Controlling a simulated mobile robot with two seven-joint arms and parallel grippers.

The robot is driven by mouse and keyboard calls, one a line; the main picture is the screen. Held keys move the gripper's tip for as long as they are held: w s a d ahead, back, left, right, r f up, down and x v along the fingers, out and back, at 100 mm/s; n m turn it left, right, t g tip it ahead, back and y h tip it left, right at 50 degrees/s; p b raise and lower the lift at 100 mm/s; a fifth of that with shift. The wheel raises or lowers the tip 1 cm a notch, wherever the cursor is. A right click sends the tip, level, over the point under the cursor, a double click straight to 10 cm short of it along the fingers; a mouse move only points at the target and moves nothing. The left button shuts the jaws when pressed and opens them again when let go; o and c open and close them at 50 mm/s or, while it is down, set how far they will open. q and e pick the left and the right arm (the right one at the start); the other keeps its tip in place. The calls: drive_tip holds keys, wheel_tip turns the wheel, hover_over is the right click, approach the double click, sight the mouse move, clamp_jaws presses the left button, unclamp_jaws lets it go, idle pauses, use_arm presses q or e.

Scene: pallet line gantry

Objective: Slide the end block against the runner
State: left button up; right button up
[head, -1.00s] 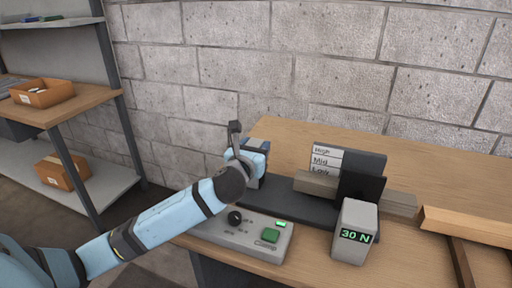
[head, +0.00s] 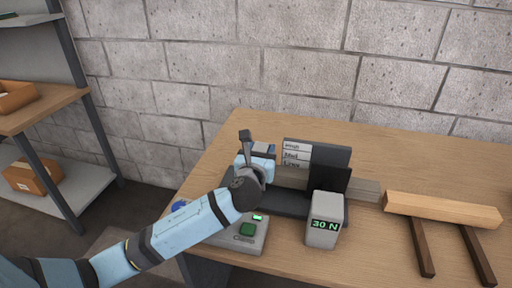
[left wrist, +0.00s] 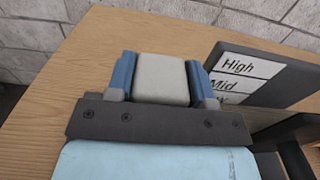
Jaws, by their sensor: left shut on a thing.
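My left gripper (head: 258,150) is shut on the end block, a pale grey block (left wrist: 162,78) between its two blue fingers in the left wrist view. In the head view my gripper and wrist mostly hide the block. A grey-brown bar (head: 292,178), which looks like the runner, lies along the dark base (head: 290,204) and passes behind a dark upright plate. My gripper is at the bar's left end. I cannot tell whether the block touches the bar. My right gripper is not in view.
A panel labelled High, Mid and Low (head: 298,153) stands just right of my gripper. A grey box reading 30 N (head: 323,220) and a control box with a green button (head: 247,230) are in front. A wooden beam (head: 442,208) lies on dark strips at right. The tabletop behind is clear.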

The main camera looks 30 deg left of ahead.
use_arm(q)
drive_tip(key=o, duration=1.3)
drive_tip(key=shift+d, duration=0.25)
drive_tip(key=p+v, duration=0.2)
drive_tip(key=v, duration=1.1)
drive_tip(key=shift+s, duration=0.4)
